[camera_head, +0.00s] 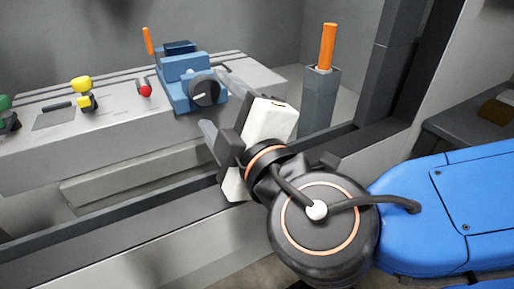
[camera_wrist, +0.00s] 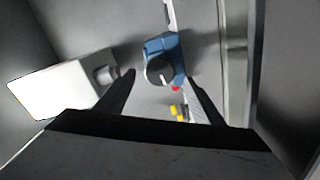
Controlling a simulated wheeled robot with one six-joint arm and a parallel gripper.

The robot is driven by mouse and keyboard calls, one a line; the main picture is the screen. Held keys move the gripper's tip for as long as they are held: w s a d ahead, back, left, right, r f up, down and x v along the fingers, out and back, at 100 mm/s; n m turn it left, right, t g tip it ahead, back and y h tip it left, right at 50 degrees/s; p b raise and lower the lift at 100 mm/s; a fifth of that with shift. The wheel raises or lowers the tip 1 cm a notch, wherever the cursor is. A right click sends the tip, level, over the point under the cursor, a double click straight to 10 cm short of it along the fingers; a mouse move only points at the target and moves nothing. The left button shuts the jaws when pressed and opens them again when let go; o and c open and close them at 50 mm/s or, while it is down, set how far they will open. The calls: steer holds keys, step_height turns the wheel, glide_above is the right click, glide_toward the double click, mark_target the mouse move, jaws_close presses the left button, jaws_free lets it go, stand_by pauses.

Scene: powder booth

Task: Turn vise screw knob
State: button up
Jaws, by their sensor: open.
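The blue vise (camera_head: 182,80) stands on the right end of the grey bench in the head view. Its black round screw knob (camera_head: 204,91), with a pale mark on its face, points toward the front. In the wrist view the blue vise (camera_wrist: 163,45) and the dark knob (camera_wrist: 159,70) show between and just beyond my fingertips. My gripper (camera_head: 218,104) is open and empty. Its fingers lie in front of the knob and to its right in the head view, apart from it as far as I can see. Both fingertips (camera_wrist: 161,76) are visible in the wrist view.
The bench (camera_head: 120,125) also carries a red knob (camera_head: 145,88), a yellow-topped switch (camera_head: 82,92) and a green-topped part (camera_head: 5,113) left of the vise. A grey post (camera_head: 320,100) with an orange handle (camera_head: 328,47) stands right. The booth frame's sill (camera_head: 110,215) runs in front.

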steer(key=v, duration=1.3)
stand_by(0.6)
steer(key=shift+s, duration=0.1)
stand_by(0.3)
